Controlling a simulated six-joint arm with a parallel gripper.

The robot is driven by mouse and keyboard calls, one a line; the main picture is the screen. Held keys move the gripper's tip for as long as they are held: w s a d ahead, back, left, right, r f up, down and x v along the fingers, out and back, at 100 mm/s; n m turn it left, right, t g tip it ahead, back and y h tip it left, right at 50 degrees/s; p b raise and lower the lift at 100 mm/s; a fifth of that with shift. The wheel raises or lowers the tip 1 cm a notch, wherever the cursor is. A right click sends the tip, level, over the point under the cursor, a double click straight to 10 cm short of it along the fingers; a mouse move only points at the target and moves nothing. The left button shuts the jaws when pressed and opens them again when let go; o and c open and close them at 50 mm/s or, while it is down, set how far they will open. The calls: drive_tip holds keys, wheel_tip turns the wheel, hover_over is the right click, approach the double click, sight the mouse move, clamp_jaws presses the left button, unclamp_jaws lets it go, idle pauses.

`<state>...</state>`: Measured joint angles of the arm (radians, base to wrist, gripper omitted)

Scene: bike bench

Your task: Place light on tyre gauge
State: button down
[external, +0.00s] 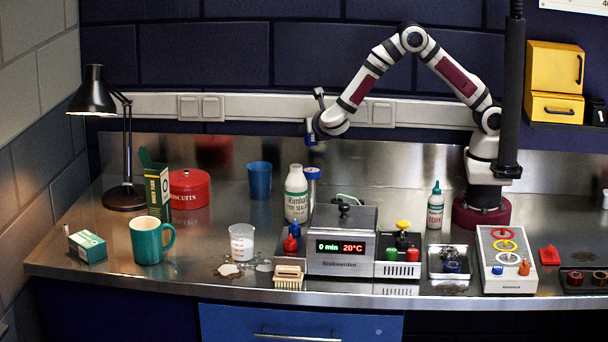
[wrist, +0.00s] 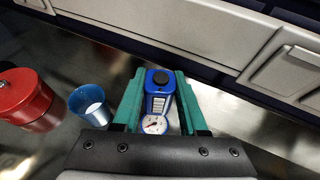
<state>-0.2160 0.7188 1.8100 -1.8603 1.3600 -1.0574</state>
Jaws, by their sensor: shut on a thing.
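My gripper (external: 314,137) is above the back of the bench, behind the white bottle. In the wrist view its green fingers (wrist: 160,76) are shut on the light (wrist: 159,80), a blue body with a round black button and pale ribs. The tyre gauge's white dial (wrist: 153,124) with a red needle shows close beside the light in that view. In the external view a blue-rimmed top, apparently the tyre gauge (external: 313,172), stands upright below my gripper, its lower part hidden. Whether light and gauge touch, I cannot tell.
The white bottle (external: 296,195) and the grey device (external: 343,240) stand in front of the gauge. A blue cup (external: 260,181) and a red biscuit tin (external: 189,189) stand to the left. The wall with its socket rail (external: 250,106) is close behind.

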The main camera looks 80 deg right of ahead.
wheel_tip(320, 180, down, 7)
drive_tip(key=shift+f, duration=0.1)
drive_tip(key=shift+c, duration=2.2)
unclamp_jaws()
